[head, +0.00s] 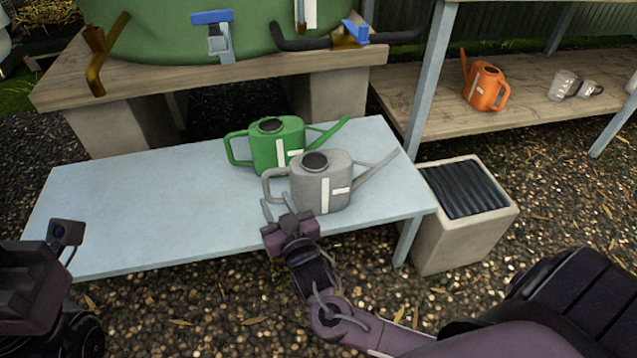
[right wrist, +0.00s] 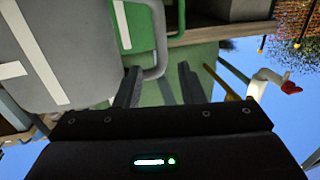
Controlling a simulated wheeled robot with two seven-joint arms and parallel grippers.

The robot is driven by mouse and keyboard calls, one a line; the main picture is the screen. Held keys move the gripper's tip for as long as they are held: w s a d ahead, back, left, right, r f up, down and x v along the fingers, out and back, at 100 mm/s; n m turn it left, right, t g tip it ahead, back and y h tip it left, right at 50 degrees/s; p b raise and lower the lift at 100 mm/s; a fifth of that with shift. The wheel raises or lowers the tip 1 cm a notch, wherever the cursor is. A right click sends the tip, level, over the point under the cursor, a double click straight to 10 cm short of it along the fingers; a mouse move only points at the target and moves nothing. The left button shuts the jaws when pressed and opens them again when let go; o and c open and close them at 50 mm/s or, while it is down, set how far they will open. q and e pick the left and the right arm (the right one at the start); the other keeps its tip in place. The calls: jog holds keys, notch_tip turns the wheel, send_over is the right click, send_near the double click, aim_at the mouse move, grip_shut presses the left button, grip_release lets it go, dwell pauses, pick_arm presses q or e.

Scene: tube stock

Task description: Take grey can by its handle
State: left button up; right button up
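The grey can (head: 325,188) stands upright on the pale blue bench (head: 140,207), its spout to the right and its handle (head: 268,182) to the left. My right gripper (head: 278,205) is open just in front of the handle side. In the right wrist view the grey can (right wrist: 75,60) fills the left, and its handle (right wrist: 159,40) curves down close to the left finger of my right gripper (right wrist: 160,88). I cannot tell whether they touch. Nothing is clamped. My left gripper (head: 65,245) is at the left edge, and its fingers are not clear.
A green can (head: 275,150) stands close behind the grey can. A concrete block with a dark ribbed top (head: 465,190) stands right of the bench. An orange can (head: 485,87) and pale mugs (head: 563,85) are on a wooden shelf. The bench's left half is clear.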

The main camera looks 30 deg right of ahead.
aim_at(267, 185)
jog(key=w+b, duration=0.1)
jog(key=w, duration=0.1)
jog(key=w+b, duration=0.1)
jog(key=w, duration=0.1)
jog(key=w+b, duration=0.1)
jog(key=w, duration=0.1)
jog(key=shift+w+d+f, duration=0.2)
jog(key=shift+f, duration=0.05)
jog(key=shift+w+r+b, duration=0.15)
jog(key=shift+w+b, duration=0.15)
jog(key=shift+w, duration=0.3)
grip_shut()
